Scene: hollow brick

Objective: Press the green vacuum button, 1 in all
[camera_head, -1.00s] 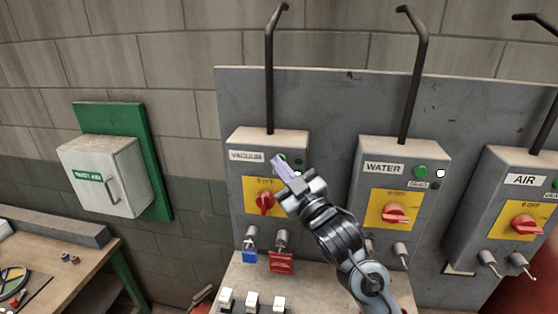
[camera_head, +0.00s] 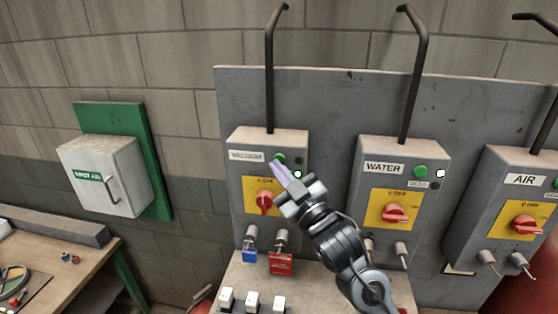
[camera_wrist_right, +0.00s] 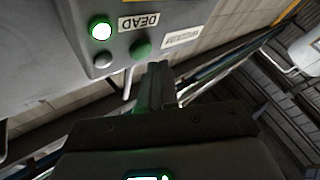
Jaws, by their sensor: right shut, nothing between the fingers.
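The green vacuum button (camera_head: 279,158) is on the grey vacuum box (camera_head: 238,180), right of its label. In the head view it shows just above the tip of my right gripper (camera_head: 276,164). The right gripper is shut and empty. In the right wrist view the green button (camera_wrist_right: 140,48) shows whole, just beyond and left of the shut fingers (camera_wrist_right: 157,72); no contact is visible, and the exact gap cannot be told. A white lamp (camera_head: 297,174) glows beside the gripper; it also shows in the wrist view (camera_wrist_right: 101,31). My left gripper is not in view.
The vacuum box has a red rotary switch (camera_head: 265,202) on a yellow plate, with blue and red tags below. The water box (camera_head: 365,205) and air box (camera_head: 480,205) stand to the right. A first aid cabinet (camera_head: 95,175) hangs at the left.

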